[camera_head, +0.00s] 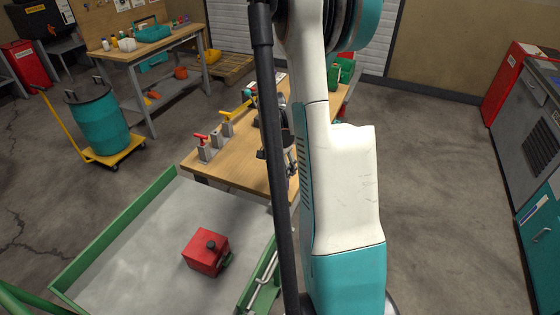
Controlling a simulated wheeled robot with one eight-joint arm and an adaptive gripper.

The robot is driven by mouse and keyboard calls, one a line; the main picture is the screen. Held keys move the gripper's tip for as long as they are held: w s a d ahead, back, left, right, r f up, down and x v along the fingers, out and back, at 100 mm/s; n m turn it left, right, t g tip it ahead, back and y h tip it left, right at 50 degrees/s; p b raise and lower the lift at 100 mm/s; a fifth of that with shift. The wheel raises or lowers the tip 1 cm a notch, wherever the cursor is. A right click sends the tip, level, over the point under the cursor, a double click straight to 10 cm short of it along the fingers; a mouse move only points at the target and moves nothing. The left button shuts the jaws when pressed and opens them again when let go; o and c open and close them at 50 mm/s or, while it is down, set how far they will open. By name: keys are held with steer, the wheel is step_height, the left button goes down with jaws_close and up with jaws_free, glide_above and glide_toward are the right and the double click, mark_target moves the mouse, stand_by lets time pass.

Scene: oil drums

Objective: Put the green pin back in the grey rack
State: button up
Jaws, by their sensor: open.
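A wooden table (237,171) stands ahead of me. Grey upright blocks (206,153), which look like the grey rack, stand on its left part. A red-topped pin (201,137) and a yellow one (238,111) are at these blocks. A small green-teal piece (248,93) shows beyond the yellow one; I cannot tell whether it is the green pin. My gripper (277,160) is over the table, right of the blocks, partly hidden by my pole and arm. It is open, with nothing seen in it.
A green-edged grey cart (130,250) with a red can (206,252) stands in front of the table. A green can (340,72) is at the table's far end. A teal drum (97,122) on a yellow trolley stands left. The floor at right is clear up to the cabinets.

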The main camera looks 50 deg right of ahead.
steer(key=shift+d+f, duration=0.1)
steer(key=shift+f, duration=0.65)
steer(key=shift+c, duration=0.3)
steer(key=c, duration=0.8)
